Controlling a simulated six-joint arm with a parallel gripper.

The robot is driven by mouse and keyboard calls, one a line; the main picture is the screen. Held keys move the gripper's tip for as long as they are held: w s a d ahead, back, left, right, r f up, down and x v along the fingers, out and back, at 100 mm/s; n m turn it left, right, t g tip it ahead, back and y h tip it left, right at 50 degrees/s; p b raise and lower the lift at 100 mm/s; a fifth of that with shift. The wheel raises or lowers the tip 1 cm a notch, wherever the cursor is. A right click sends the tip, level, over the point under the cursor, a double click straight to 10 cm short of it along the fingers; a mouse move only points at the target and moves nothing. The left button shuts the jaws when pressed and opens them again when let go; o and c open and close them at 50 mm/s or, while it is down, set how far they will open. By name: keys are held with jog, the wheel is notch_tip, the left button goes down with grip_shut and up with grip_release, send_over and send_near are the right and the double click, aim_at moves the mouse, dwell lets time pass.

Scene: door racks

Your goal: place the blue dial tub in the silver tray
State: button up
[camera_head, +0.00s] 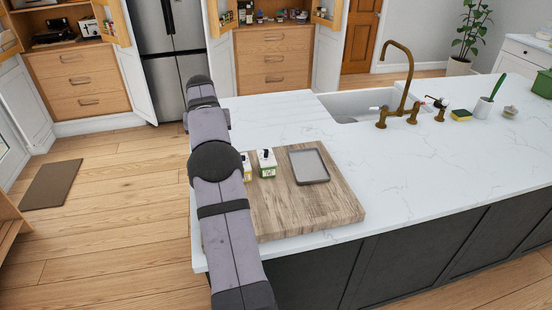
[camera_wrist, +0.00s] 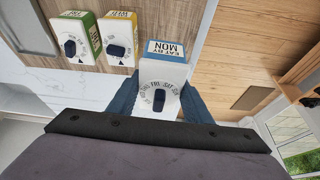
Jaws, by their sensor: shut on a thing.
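The blue dial tub (camera_wrist: 166,72) is white with a blue "EAT BY MON" label and a dark dial on its face. In the wrist view my gripper (camera_wrist: 160,100) is shut on it, with a blue finger on each side. I cannot tell whether it touches the board. My arm hides the tub and my gripper in the head view. The silver tray (camera_head: 309,180) lies flat and empty on the wooden board, right of the other tubs. Part of the tray (camera_wrist: 28,25) also shows at the upper left of the wrist view.
A green dial tub (camera_head: 267,163) and a yellow dial tub (camera_head: 246,166) stand on the wooden board (camera_head: 300,212), between my arm and the tray. The sink (camera_head: 350,104) and brass tap (camera_head: 402,85) are behind. The white counter (camera_head: 440,160) to the right is largely clear.

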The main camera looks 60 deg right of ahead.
jog(key=s+d+m, duration=0.1)
jog(key=s+d, duration=0.3)
jog(key=s+d+m+g, duration=0.1)
jog(key=s+d+m, duration=0.1)
jog(key=s+d, duration=0.2)
jog(key=s+d+m+h+p, duration=0.1)
jog(key=s+d, duration=0.3)
jog(key=shift+s+r+m+g, duration=0.15)
jog(key=shift+r+m+g, duration=0.15)
jog(key=shift+m, duration=0.1)
jog(key=s+d+m+g+p, duration=0.15)
jog(key=s+d+m, duration=0.4)
jog(key=s, duration=0.85)
jog(key=n, duration=0.1)
send_over(313, 169)
jog(key=a, duration=0.2)
jog(key=shift+w+f, duration=0.15)
jog(key=shift+f, duration=4.75)
jog(key=shift+f, duration=0.2)
jog(key=o, duration=1.4)
jog(key=shift+a, duration=0.1)
